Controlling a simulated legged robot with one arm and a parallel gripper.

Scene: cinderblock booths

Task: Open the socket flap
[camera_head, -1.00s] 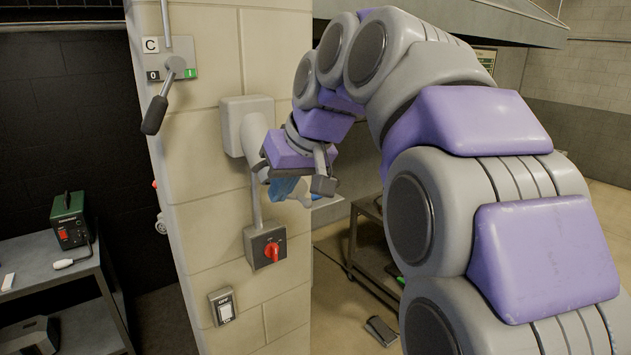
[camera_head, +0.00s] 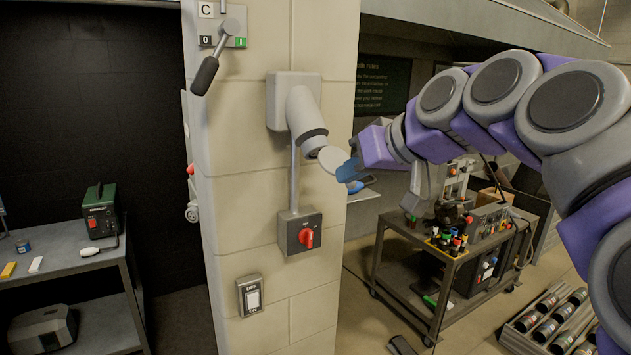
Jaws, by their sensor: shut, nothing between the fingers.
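The grey socket (camera_head: 304,112) is mounted on the block pillar and its angled barrel points down and to the right. Its round pale flap (camera_head: 333,159) stands out to the right of the dark-rimmed mouth, swung away from it; the inside of the mouth is hard to see. My gripper (camera_head: 350,170), with blue fingers, is just right of the flap, at its right edge. The fingers are shut with nothing seen between them. I cannot tell whether they touch the flap.
A red rotary switch (camera_head: 306,236) is below the socket, a light switch (camera_head: 250,296) lower left, and a lever (camera_head: 213,65) upper left. A cart of tools (camera_head: 446,252) stands behind at right. A shelf with a green device (camera_head: 100,212) is at left.

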